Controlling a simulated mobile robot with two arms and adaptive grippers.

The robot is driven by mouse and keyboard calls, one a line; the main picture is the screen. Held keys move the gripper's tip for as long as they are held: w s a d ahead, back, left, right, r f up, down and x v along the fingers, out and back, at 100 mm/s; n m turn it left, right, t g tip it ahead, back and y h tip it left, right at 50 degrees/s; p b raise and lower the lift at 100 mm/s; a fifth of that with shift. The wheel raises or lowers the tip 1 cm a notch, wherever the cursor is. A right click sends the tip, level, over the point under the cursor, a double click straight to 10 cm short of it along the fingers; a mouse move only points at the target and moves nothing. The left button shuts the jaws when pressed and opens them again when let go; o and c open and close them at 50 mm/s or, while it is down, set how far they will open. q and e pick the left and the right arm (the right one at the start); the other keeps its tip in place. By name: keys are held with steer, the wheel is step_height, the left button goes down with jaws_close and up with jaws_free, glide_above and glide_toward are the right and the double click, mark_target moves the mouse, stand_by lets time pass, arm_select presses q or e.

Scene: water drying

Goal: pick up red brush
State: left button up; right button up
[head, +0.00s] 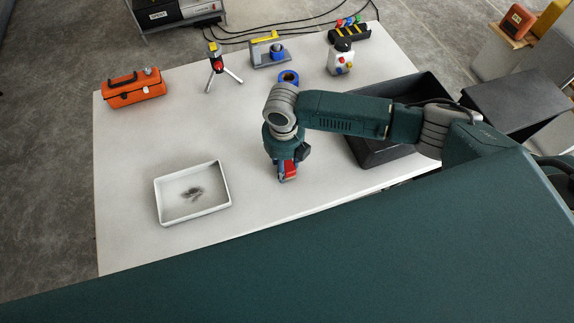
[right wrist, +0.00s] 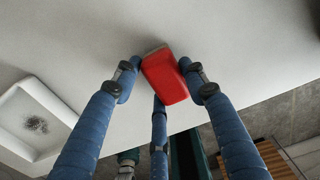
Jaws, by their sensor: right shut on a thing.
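The red brush (right wrist: 165,78) is a red block with a grey edge, held between the blue fingers of my right gripper (right wrist: 163,85) in the right wrist view. In the head view the brush (head: 290,170) shows as a small red patch below my right gripper (head: 287,174), over the middle of the white table (head: 240,250). The fingers hide part of it, and I cannot tell whether it touches the table. My left gripper is not in view.
A white tray (head: 157,203) with a dark wet patch stands to the left. A black bin (head: 440,90) is at the right.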

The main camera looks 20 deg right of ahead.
steer(key=shift+r, duration=0.1)
steer(key=shift+w+r, duration=0.1)
steer(key=shift+r, duration=0.55)
step_height(320, 180, up, 19)
steer(key=shift+f+b, duration=0.2)
steer(key=shift+b, duration=1.05)
